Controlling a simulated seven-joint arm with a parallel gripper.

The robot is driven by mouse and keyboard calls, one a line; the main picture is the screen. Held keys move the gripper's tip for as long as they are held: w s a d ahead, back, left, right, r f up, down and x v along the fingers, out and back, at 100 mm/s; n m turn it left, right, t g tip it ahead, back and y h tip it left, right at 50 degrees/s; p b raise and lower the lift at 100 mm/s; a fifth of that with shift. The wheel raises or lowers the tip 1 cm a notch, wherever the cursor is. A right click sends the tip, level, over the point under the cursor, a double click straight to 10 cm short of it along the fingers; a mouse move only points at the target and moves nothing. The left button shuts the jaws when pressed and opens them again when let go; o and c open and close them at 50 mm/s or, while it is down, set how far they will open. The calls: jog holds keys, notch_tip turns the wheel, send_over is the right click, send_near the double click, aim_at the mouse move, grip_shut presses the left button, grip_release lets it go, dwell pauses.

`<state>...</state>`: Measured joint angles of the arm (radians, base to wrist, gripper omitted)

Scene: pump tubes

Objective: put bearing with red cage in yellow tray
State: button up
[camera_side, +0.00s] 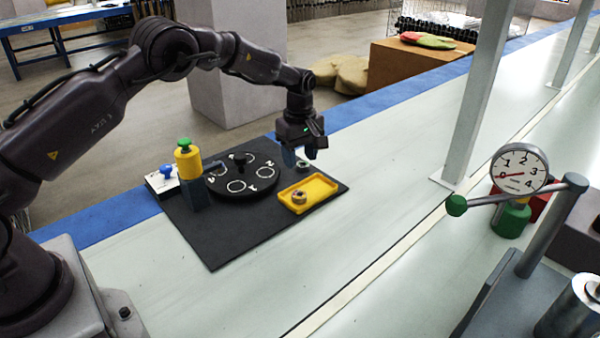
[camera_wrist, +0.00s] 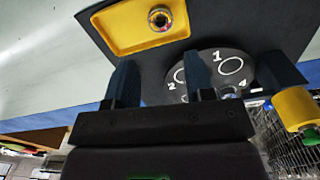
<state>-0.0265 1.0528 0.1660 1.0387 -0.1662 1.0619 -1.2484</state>
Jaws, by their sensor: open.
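The yellow tray (camera_side: 322,188) lies on the black mat and also shows in the wrist view (camera_wrist: 115,30). A small ring-shaped bearing (camera_side: 299,197) sits inside the tray; in the wrist view (camera_wrist: 160,18) its ring shows reddish colour, though it is too small to be sure of the cage.
A black round plate (camera_side: 243,178) with numbered white circles lies left of the tray. A yellow and blue post with a green knob (camera_side: 188,162) stands farther left. A dial gauge (camera_side: 519,170) stands at the right. The bench between mat and gauge is clear.

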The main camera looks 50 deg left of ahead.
jog(key=s+d+r+m+t, duration=0.15)
jog(key=s+r+m, duration=0.25)
jog(key=s+r, duration=0.5)
jog(key=s+d+r+m+t, duration=0.1)
jog(key=s+d+r+m, duration=0.3)
jog(key=r, duration=0.9)
jog(key=s+m+t, duration=0.3)
jog(key=s+m, duration=0.5)
jog(key=s, duration=1.4)
jog(key=shift+d+r, duration=0.2)
jog(key=shift+r, duration=0.25)
